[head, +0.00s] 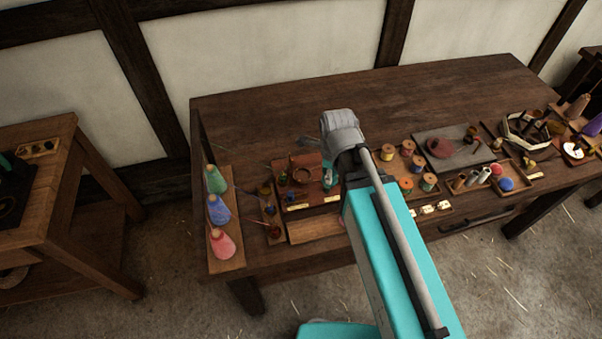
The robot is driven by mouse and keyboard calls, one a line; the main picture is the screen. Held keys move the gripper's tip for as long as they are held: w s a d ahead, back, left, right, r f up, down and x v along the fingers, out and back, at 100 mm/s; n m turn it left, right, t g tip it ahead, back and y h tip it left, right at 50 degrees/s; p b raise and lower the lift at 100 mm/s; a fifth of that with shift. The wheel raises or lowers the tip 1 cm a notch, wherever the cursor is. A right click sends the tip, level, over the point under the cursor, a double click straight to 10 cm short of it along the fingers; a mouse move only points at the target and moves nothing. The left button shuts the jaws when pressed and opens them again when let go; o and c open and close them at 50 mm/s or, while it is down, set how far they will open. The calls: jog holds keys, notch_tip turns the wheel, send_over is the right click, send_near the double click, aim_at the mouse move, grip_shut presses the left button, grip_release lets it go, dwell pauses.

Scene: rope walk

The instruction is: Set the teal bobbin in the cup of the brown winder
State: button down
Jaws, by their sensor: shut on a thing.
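The brown winder (307,161) stands on the long table, left of my wrist, with a round cup at its front. My gripper (334,174) is below the grey wrist, just right of the winder, and mostly hidden by my own arm. It is shut on a small teal piece (327,170), which looks like the teal bobbin. The fingertips and most of the bobbin are hard to make out. The bobbin appears beside the cup, to its right; its height above the table cannot be told.
Green, blue and red cones (221,243) stand on a board at the table's left end. Several thread spools (407,148) stand right of my arm, near a grey slab (455,160). A wooden board (313,228) lies in front of the winder. The table's back (270,110) is clear.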

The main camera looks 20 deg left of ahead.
jog(key=w+a+f+b, duration=0.4)
jog(key=w+a, duration=0.2)
jog(key=a, duration=0.1)
jog(key=b, duration=0.4)
send_over(303, 177)
jog(key=d, duration=0.1)
jog(key=f, duration=0.4)
jog(key=shift+s+f, duration=0.1)
jog(key=shift+s, duration=0.3)
jog(key=shift+w+a+f+b, duration=0.25)
jog(key=shift+a+f+b, duration=0.05)
jog(key=shift+f+b, duration=0.1)
jog(key=shift+w+a+f+b, duration=0.25)
jog(key=shift+a+f+b, duration=0.05)
jog(key=shift+f+b, duration=1.7)
jog(key=shift+f+b, duration=0.3)
jog(key=shift+b, duration=0.05)
jog(key=shift+f, duration=0.25)
